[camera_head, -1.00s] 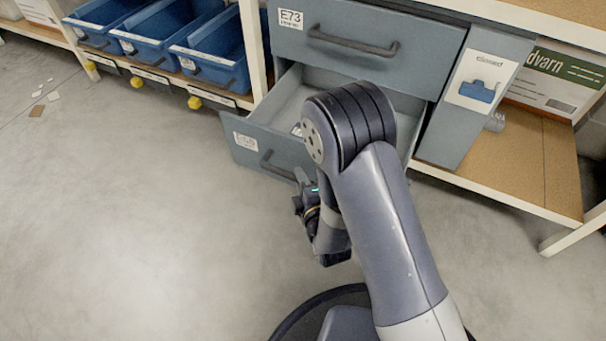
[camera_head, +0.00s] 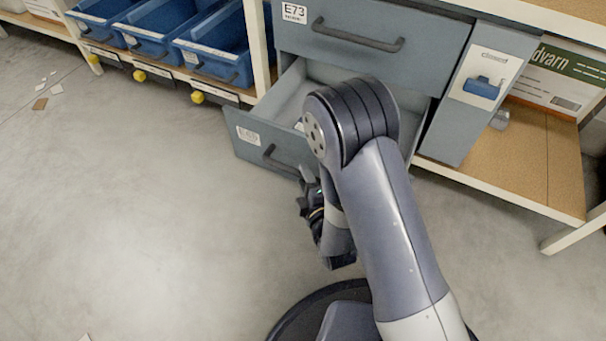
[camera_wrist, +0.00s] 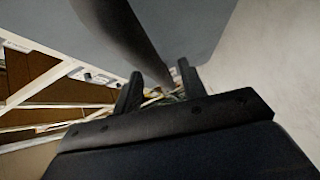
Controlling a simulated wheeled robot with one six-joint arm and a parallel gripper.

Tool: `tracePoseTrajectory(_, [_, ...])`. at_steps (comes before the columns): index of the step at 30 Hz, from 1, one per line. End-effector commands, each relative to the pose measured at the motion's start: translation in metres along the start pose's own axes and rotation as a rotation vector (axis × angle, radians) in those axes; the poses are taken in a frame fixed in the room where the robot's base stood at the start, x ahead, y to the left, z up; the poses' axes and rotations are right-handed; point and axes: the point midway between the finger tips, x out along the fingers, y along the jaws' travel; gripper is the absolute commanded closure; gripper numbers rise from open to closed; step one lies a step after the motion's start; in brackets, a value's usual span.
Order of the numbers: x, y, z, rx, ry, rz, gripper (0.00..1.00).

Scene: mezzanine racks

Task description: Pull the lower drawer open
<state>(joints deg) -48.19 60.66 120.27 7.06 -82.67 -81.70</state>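The lower drawer (camera_head: 240,157) is a grey-blue box pulled well out of its cabinet, with a dark bar handle (camera_head: 279,161) and a white label on its front. Its inside shows in the head view, partly hidden by my arm. My gripper (camera_head: 306,180) is beside the right end of this handle, small and partly covered by my arm. In the wrist view my gripper (camera_wrist: 158,88) has its two fingers apart, and the dark handle (camera_wrist: 128,35) runs down toward the gap between them. I see no finger clearly pressing on the handle.
The upper drawer (camera_head: 395,75), labelled E73, is shut above. Blue bins (camera_head: 215,50) stand on a shelf at left. The floor at left is mostly clear.

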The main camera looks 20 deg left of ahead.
Motion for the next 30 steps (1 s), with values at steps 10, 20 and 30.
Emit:
tracePoseTrajectory(10, [-0.068, -0.001, 0.000, -0.001, 0.001, -0.005, 0.60])
tracePoseTrajectory(20, [-0.090, 0.000, 0.000, 0.000, 0.000, 0.000, 0.60])
tracePoseTrajectory(30, [-0.089, 0.000, 0.000, 0.000, 0.000, 0.000, 0.60])
